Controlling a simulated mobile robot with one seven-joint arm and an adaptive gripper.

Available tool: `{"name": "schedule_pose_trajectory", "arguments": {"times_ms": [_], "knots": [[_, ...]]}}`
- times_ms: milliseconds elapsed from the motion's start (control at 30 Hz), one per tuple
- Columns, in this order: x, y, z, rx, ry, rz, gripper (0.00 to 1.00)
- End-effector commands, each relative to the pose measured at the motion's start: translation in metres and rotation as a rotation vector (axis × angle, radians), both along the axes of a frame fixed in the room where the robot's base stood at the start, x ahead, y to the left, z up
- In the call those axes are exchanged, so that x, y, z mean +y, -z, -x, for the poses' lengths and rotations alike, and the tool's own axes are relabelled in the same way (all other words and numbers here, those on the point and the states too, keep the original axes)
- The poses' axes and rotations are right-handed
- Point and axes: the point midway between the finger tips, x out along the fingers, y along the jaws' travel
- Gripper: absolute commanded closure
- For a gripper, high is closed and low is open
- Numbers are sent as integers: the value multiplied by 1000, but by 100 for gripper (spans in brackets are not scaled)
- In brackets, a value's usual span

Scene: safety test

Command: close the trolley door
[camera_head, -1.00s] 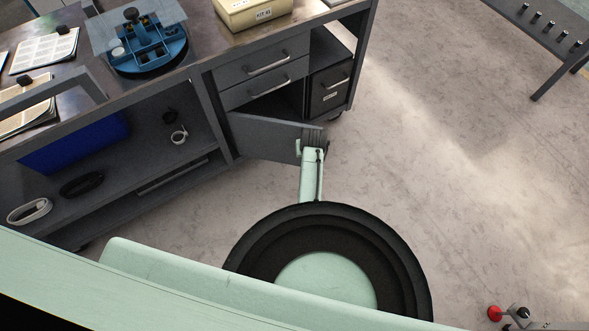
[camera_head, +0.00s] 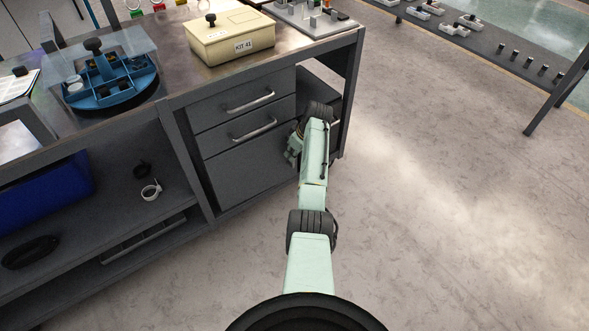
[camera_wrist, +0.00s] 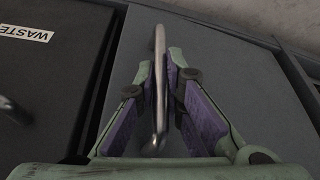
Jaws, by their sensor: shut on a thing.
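The door's grey face (camera_wrist: 215,60) lies behind the fingers. Whether the door is fully latched cannot be told.
A dark unit with a WASTE label (camera_wrist: 25,33) and its own handle is beside the door. The bench top (camera_head: 180,50) carries a yellow kit box (camera_head: 230,45) and a blue tray (camera_head: 108,85). Floor (camera_head: 440,200) to the right is clear.

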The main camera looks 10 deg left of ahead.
Motion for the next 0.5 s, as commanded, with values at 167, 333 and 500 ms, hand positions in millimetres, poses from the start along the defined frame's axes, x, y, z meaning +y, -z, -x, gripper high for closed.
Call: {"name": "schedule_pose_trajectory", "arguments": {"times_ms": [167,333,500], "knots": [[6,5,-9,4,-42,2,100],[8,3,-13,3,-60,3,100],[9,1,-15,-1,-64,4,100]]}}
